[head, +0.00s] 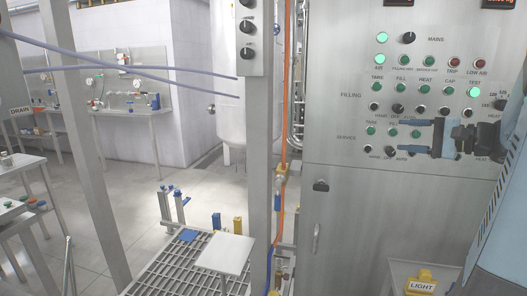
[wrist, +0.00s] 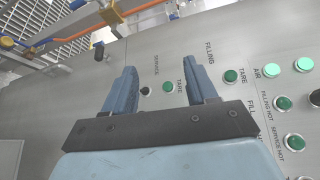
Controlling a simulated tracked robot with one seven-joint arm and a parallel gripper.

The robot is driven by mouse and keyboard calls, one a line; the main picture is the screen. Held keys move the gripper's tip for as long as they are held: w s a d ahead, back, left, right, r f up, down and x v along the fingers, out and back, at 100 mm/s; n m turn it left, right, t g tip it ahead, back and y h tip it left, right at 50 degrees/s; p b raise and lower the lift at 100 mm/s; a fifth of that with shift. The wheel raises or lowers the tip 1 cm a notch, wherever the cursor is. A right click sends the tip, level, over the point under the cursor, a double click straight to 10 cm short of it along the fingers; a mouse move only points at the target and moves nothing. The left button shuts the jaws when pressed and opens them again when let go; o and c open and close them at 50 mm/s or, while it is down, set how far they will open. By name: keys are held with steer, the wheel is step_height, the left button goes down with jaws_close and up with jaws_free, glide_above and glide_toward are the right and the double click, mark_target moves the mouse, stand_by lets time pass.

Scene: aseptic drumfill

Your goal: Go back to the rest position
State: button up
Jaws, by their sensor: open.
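My gripper (head: 409,137) is at the right in the head view, in front of the control panel (head: 345,60), with its fingers pointing left. In the wrist view my gripper (wrist: 165,80) has its two blue fingers spread apart with nothing between them. The panel face (wrist: 240,50) lies behind the fingers, with a green TARE button (wrist: 168,87) and a dark selector (wrist: 145,91) seen between them. I cannot tell whether the fingers touch the panel. The gripper hides part of the lower button rows in the head view.
A steel post (head: 257,150) and an orange hose (head: 285,80) stand left of the panel. A grated platform (head: 165,270) with a small plate (head: 226,254) lies low in the middle. A yellow LIGHT box (head: 421,281) is at the lower right. Open floor (head: 110,190) shows at the left.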

steer(key=s+a+f+n+g+h, duration=0.1)
steer(key=s+a+f+n+g, duration=0.2)
steer(key=a, duration=0.4)
steer(key=s+a+f+n+g+h, duration=0.1)
steer(key=s+a+g, duration=0.3)
steer(key=s+a, duration=0.15)
steer(key=s+a+f+n+h, duration=0.1)
steer(key=s+n+h, duration=0.2)
steer(key=s+h, duration=0.1)
steer(key=s+a+f+n+h, duration=0.1)
steer(key=s+n+h, duration=0.2)
steer(key=s+h, duration=0.2)
steer(key=shift+s+a+f+n+t, duration=0.4)
steer(key=shift+s, duration=0.8)
